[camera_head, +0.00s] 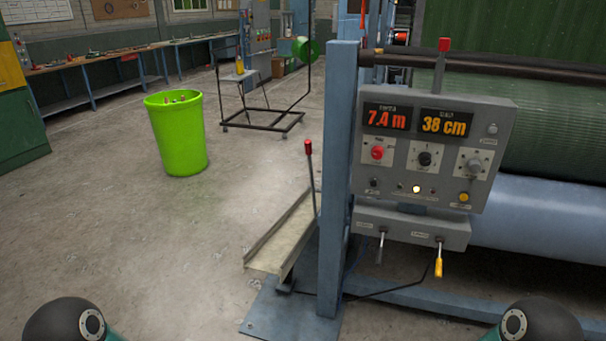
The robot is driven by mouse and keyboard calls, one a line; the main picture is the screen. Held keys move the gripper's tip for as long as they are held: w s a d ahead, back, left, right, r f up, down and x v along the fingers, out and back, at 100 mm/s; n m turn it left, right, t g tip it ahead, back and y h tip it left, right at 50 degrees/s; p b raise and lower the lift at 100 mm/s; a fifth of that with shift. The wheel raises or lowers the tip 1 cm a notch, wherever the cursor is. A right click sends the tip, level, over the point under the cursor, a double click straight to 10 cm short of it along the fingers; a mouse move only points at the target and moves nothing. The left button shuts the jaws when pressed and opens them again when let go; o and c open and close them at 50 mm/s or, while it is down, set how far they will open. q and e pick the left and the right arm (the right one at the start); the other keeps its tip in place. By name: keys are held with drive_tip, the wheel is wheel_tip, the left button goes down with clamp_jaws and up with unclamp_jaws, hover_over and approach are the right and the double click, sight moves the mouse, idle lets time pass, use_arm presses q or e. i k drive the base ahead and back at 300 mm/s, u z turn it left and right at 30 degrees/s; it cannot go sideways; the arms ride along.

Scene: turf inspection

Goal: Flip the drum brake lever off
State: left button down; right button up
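A grey control panel (434,155) stands on a blue frame at the right. Below it a grey box (412,226) carries two small levers pointing down, one with a grey handle (380,246) and one with a yellow handle (439,262). A red-topped lever (309,150) stands upright left of the blue post. Another red-topped lever (444,46) stands upright above the panel, by the roller. The labels are too small to read, so I cannot tell which one is the drum brake lever. Neither gripper shows; only rounded dark parts of my arms show at the bottom corners.
The blue post (337,180) and a sloping metal channel (283,235) stand left of the panel. Behind the panel are a green turf roll (555,120) and a pale blue roller (540,215). A lime bin (178,135) stands on open floor at the left.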

sight(308, 143)
drive_tip(key=z, duration=0.2)
drive_tip(key=k, duration=0.8)
drive_tip(key=u, duration=0.2)
drive_tip(key=i, duration=1.05)
drive_tip(key=u, duration=0.85)
drive_tip(key=i, duration=1.25)
drive_tip(key=z, duration=0.15)
